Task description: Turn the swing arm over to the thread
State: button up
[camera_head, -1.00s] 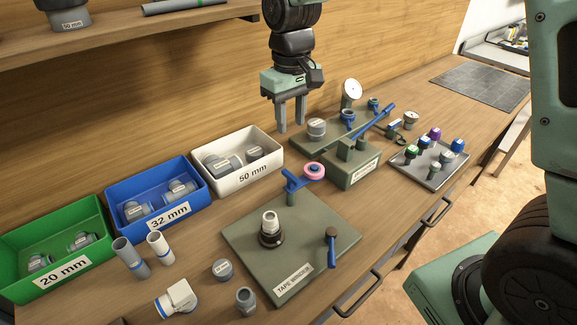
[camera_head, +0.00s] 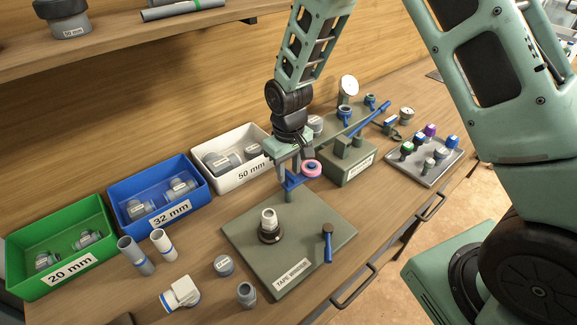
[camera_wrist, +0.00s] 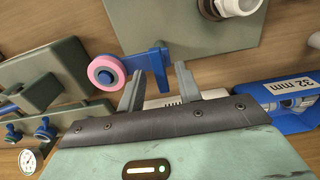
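The blue swing arm (camera_head: 292,182) stands on a post at the back edge of the green tape winder plate (camera_head: 335,225). It carries a pink tape roll (camera_head: 311,168) and points away from the thread. The thread is on a pale fitting (camera_head: 269,220) held upright in a dark collar on the plate; it shows partly at the top of the wrist view (camera_wrist: 237,5). My gripper (camera_head: 288,168) is low at the swing arm. In the wrist view my gripper (camera_wrist: 159,80) is open, its fingers on either side of the arm's blue upright end (camera_wrist: 160,68). I cannot tell if they touch it.
A blue-handled crank (camera_head: 327,240) stands at the plate's right. The white 50 mm bin (camera_head: 240,178) is close behind my gripper, with blue and green bins to the left. A green block with a blue lever (camera_head: 350,165) is close on the right. Loose fittings lie in front.

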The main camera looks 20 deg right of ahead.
grip_shut()
